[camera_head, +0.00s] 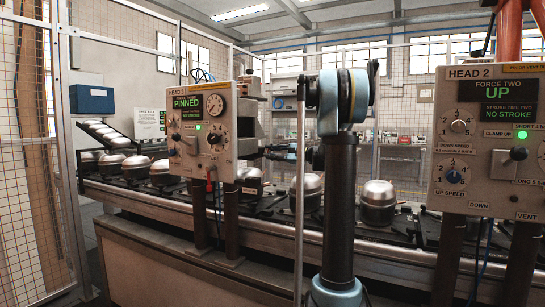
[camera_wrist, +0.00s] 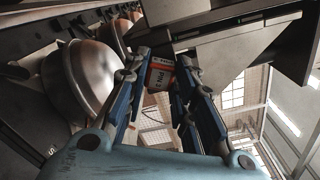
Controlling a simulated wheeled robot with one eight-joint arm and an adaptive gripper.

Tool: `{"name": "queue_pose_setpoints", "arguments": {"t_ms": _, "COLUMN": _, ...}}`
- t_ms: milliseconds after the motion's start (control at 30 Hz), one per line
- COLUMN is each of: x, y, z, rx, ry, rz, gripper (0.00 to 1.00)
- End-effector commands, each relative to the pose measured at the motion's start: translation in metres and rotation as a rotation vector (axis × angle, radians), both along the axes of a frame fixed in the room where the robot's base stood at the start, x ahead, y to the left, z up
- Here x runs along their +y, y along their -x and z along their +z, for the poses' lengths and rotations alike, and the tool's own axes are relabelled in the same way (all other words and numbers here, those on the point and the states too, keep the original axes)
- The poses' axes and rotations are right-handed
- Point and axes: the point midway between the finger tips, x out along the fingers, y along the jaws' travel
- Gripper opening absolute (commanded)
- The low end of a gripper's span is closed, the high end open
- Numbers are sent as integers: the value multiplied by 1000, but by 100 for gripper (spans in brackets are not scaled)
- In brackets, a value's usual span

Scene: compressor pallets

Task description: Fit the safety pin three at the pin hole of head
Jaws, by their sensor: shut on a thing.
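My gripper (camera_wrist: 163,62) is shut on the safety pin, whose orange-red and white tag (camera_wrist: 158,79) shows between the blue fingers in the wrist view. The pin's shaft and the pin hole are hidden. The fingertips are close to a dark metal block of the press head (camera_wrist: 232,42). In the head view, my gripper (camera_head: 272,152) is small and partly hidden, just right of the HEAD 3 panel (camera_head: 202,130). That panel's green screen reads PINNED and NO STROKE.
Silver compressor domes stand on the conveyor, one (camera_head: 379,203) near my arm; a dome (camera_wrist: 80,78) is close left of my fingers in the wrist view. The HEAD 2 panel (camera_head: 490,140) stands at right, reading UP. Mesh fencing (camera_head: 25,150) is at left.

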Motion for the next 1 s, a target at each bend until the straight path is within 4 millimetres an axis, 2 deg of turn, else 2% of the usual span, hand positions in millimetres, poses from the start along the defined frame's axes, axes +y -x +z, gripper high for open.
{"name": "queue_pose_setpoints", "arguments": {"t_ms": 67, "x": 2, "y": -1, "z": 0, "rx": 0, "ry": 0, "rz": 1, "gripper": 0}}
{"name": "queue_pose_setpoints", "arguments": {"t_ms": 100, "x": 2, "y": -1, "z": 0, "rx": 0, "ry": 0, "rz": 1, "gripper": 27}}
{"name": "queue_pose_setpoints", "arguments": {"t_ms": 200, "x": 2, "y": -1, "z": 0, "rx": 0, "ry": 0, "rz": 0, "gripper": 48}}
{"name": "queue_pose_setpoints", "arguments": {"t_ms": 533, "x": 1, "y": -1, "z": 0, "rx": 0, "ry": 0, "rz": 0, "gripper": 48}}
{"name": "queue_pose_setpoints", "arguments": {"t_ms": 667, "x": -5, "y": 3, "z": 0, "rx": 0, "ry": 0, "rz": 0, "gripper": 48}}
{"name": "queue_pose_setpoints", "arguments": {"t_ms": 1000, "x": -55, "y": 34, "z": -1, "rx": 0, "ry": 1, "rz": -3, "gripper": 48}}
